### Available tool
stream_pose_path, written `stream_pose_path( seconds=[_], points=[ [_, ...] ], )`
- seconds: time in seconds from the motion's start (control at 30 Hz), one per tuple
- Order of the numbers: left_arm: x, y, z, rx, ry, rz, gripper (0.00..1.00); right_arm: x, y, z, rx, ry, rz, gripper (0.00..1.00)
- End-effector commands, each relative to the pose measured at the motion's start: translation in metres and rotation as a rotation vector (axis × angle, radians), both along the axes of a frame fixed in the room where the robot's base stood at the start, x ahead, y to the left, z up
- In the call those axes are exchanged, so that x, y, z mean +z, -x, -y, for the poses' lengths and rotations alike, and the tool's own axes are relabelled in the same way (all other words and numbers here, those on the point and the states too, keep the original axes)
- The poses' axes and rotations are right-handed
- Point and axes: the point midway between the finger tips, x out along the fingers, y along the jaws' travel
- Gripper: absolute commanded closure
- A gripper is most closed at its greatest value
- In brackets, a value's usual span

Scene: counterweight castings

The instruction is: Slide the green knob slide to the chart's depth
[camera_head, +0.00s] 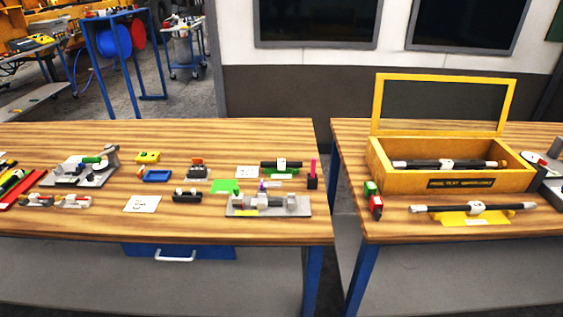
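No part named a knob slide can be told for certain at this size. A grey fixture (93,180) at the left bears a small green cylinder (92,160). A white card with dark marks (142,204) lies flat near the front of the left bench. A smaller white card (247,172) lies beside the black bar. The marks on both cards are too small to read. Neither of my grippers shows in the head view.
A grey plate with metal blocks (268,206) sits near the left bench's front right. A gap separates the benches. The right bench holds an open yellow box (388,180) and a bar on a yellow stand (470,220). Bare wood shows along the left bench's front (150,228).

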Motion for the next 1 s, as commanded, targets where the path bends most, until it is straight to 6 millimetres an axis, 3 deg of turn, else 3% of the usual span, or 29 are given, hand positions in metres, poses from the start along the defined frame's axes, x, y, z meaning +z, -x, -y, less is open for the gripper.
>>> stream_pose_path(
  seconds=[0.17, 0.63, 1.0],
  points=[
    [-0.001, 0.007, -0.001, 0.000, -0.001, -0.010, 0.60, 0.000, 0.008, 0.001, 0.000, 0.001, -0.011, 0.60],
    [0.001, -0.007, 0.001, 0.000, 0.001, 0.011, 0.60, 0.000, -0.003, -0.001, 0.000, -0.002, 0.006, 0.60],
    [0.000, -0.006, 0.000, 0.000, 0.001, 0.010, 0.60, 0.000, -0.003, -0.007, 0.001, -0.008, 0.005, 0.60]
  ],
)
